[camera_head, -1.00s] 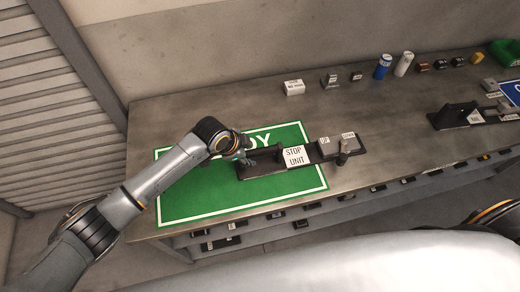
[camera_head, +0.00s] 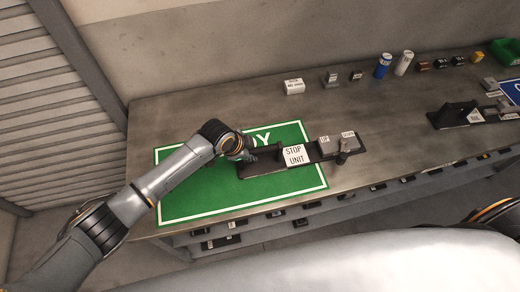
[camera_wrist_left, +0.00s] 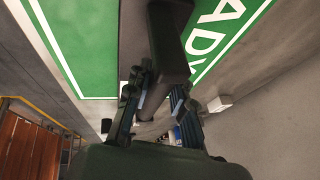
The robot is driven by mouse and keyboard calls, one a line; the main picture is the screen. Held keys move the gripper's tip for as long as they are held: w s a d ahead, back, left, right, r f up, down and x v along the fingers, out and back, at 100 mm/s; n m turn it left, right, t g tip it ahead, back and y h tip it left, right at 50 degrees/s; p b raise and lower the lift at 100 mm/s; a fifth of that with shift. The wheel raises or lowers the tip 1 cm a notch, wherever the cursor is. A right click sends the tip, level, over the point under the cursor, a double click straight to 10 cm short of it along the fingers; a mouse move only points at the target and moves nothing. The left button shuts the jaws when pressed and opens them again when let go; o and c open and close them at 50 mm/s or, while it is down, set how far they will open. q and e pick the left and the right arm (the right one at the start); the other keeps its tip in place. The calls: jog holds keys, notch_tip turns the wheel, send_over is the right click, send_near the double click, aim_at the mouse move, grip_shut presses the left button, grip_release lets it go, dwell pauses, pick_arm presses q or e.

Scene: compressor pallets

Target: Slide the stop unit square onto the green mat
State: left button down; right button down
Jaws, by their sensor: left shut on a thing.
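The stop unit (camera_head: 294,155) is a long dark base with a white "STOP UNIT" label and a grey box with a small lever at its right end. Its left part lies over the green mat (camera_head: 200,200); its right end reaches past the mat's right edge onto bare table. My left gripper (camera_head: 250,153) is at the unit's left end, shut on its dark bar. In the left wrist view the fingers (camera_wrist_left: 150,105) close around that dark bar (camera_wrist_left: 172,50), with the mat (camera_wrist_left: 80,40) behind. The exact finger contact is partly hidden. My right gripper is out of view.
A white labelled block (camera_head: 293,87), small grey parts, a blue can (camera_head: 383,66) and a white can (camera_head: 404,63) stand along the back. Another dark unit (camera_head: 460,114) and a blue mat (camera_head: 512,92) are at the right. Bare table (camera_head: 390,120) lies between.

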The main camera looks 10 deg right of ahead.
pick_arm(q)
jog(key=shift+a, duration=0.1)
dwell(0.5)
jog(key=shift+a, duration=0.25)
jog(key=a+p, duration=0.2)
jog(key=a, duration=0.2)
jog(key=shift+a, duration=0.2)
jog(key=a+p, duration=0.1)
jog(key=a, duration=0.4)
jog(key=shift+s+f, duration=0.1)
jog(key=a, duration=0.7)
jog(key=shift+s+a+f+p, duration=0.1)
jog(key=shift+a+p, duration=0.15)
jog(key=shift+p, duration=0.05)
jog(key=shift+s+a+b, duration=0.1)
jog(key=shift+a+b, duration=0.2)
jog(key=shift+a, duration=2.6)
jog(key=shift+f, duration=0.1)
jog(key=c, duration=1.3)
grip_release()
jog(key=shift+o, duration=1.1)
